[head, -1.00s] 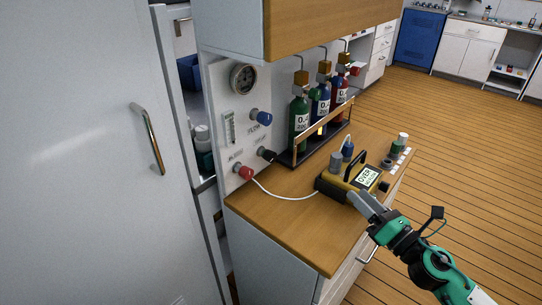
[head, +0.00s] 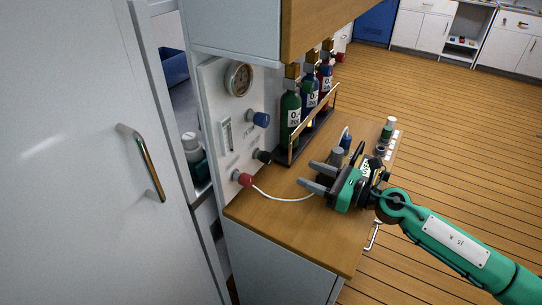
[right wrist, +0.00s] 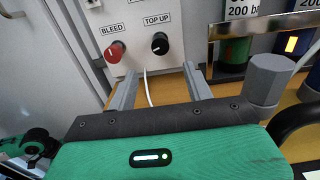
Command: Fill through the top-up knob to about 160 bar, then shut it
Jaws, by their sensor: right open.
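The white fill panel (head: 209,87) stands at the left end of the wooden counter. It carries a round gauge (head: 238,79), whose reading is too small to tell, and a blue knob (head: 261,120). The black top-up knob (head: 263,156) and red bleed knob (head: 243,180) sit lower; in the right wrist view the top-up knob (right wrist: 160,43) is labelled TOP UP, beside the red BLEED knob (right wrist: 115,52). My right gripper (head: 311,175) is open and empty, over the counter, its fingers pointing at the panel, apart from the knobs. My left gripper is not in view.
Several gas bottles (head: 290,115) stand in a rack with a rail (head: 318,122) right of the panel. A white hose (head: 285,198) runs over the counter (head: 285,235). A wall cabinet (head: 236,32) hangs above.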

